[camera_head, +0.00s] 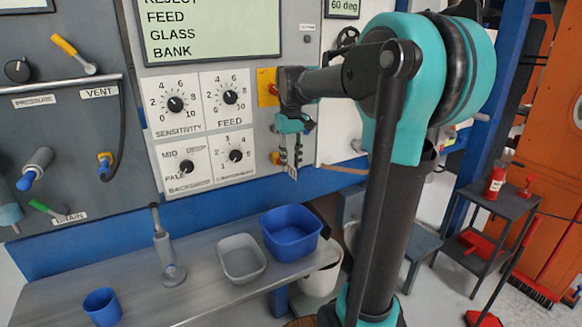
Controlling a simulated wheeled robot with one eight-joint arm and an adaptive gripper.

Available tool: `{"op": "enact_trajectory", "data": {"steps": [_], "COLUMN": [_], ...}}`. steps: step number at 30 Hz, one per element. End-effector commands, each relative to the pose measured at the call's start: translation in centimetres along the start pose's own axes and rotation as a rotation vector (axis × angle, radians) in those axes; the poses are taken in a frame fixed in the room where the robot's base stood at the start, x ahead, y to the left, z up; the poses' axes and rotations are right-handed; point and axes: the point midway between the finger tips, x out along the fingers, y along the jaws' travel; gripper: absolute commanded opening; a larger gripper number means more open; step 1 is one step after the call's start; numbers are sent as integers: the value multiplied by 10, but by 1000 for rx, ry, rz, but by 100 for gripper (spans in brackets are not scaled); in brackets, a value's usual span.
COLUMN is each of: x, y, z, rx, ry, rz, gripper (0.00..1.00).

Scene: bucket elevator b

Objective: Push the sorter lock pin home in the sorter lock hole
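My gripper (291,168) hangs with its fingers pointing down in front of the panel, right of the dials. A small pale, tag-like piece shows at its fingertips. The fingers are too small to tell whether they are open or shut on something. A yellow plate (266,88) with a small red part sits on the panel, upper left of my gripper, partly behind my arm. A small yellow-orange part (275,157) shows just left of the fingers. I cannot make out for certain which part is the sorter lock pin, and the sorter lock hole is not distinguishable.
A metal bench (206,292) below holds a blue bin (291,233), a grey bin (242,258), a blue cup (102,307) and a grey upright tool (166,248). Dials (176,104) and a display (212,30) cover the panel. A dark cart (487,220) stands right.

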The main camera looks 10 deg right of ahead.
Motion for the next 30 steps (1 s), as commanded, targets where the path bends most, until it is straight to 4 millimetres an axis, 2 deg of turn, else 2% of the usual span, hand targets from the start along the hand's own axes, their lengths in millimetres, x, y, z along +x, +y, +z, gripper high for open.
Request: {"op": "enact_trajectory", "data": {"steps": [6, 16, 22, 30], "x": [17, 20, 19, 19], "y": [0, 0, 0, 0], "z": [0, 0, 0, 0], "rx": [0, 0, 0, 0], "ry": [0, 0, 0, 0], "rz": [0, 0, 0, 0], "gripper": [27, 27, 2, 0]}}
